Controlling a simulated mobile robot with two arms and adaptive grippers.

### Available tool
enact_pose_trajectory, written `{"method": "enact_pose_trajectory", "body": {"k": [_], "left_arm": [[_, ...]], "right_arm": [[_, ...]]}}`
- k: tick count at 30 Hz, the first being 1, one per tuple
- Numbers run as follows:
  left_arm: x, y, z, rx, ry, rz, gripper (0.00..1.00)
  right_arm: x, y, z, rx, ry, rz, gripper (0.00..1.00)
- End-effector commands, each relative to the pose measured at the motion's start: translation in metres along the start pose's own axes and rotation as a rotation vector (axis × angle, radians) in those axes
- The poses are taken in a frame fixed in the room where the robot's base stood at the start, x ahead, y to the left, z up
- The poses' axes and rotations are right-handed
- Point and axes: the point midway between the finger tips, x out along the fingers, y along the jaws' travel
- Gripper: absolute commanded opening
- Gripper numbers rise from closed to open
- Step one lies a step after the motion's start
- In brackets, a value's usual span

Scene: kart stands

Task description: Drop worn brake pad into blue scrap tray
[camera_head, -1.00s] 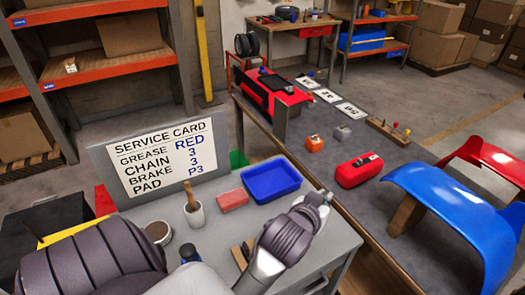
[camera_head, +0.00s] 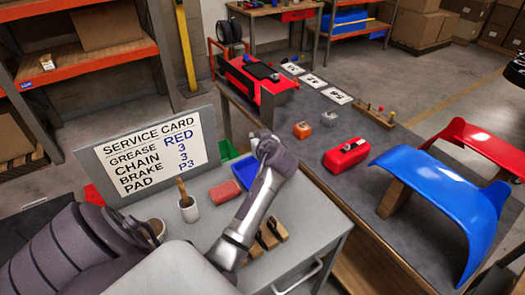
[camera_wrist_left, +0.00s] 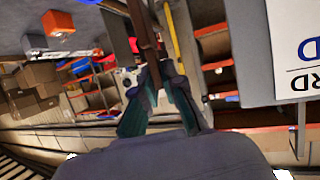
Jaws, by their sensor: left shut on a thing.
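The blue scrap tray (camera_head: 243,171) lies on the grey cart top (camera_head: 212,228), partly hidden behind my left forearm and gripper. My left gripper (camera_head: 265,143) is above the tray's far right side, near the cart's back edge. In the left wrist view its fingers (camera_wrist_left: 150,45) are shut on a narrow brown piece (camera_wrist_left: 146,38), seen edge-on; I take it to be the worn brake pad. In the head view the held piece is hidden. My right gripper is not in view.
A service card sign (camera_head: 152,155) stands at the cart's left. A cup with a brush (camera_head: 188,208), a red block (camera_head: 223,190) and brown blocks (camera_head: 268,236) are on the cart. A dark bench holds a red case (camera_head: 347,154) and a blue fairing (camera_head: 440,205).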

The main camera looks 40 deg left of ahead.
Motion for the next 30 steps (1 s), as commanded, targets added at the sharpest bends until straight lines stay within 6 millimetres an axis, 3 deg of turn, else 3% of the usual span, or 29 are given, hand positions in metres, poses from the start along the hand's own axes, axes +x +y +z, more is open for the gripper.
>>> {"method": "enact_pose_trajectory", "body": {"k": [7,18,19,24,30], "left_arm": [[0.013,0.000,0.030,0.002,0.001,0.002,0.00],[0.014,0.000,0.035,0.001,0.000,0.002,0.00],[0.014,0.000,0.035,0.001,0.000,0.002,0.12],[0.014,0.000,0.035,0.001,0.000,0.002,0.38],[0.014,0.000,0.035,0.001,0.000,0.002,0.38]], "right_arm": [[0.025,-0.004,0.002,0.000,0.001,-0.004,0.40],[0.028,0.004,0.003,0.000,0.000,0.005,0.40],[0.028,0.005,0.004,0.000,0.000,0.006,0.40],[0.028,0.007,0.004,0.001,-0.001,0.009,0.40],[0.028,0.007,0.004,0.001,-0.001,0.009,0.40]]}}
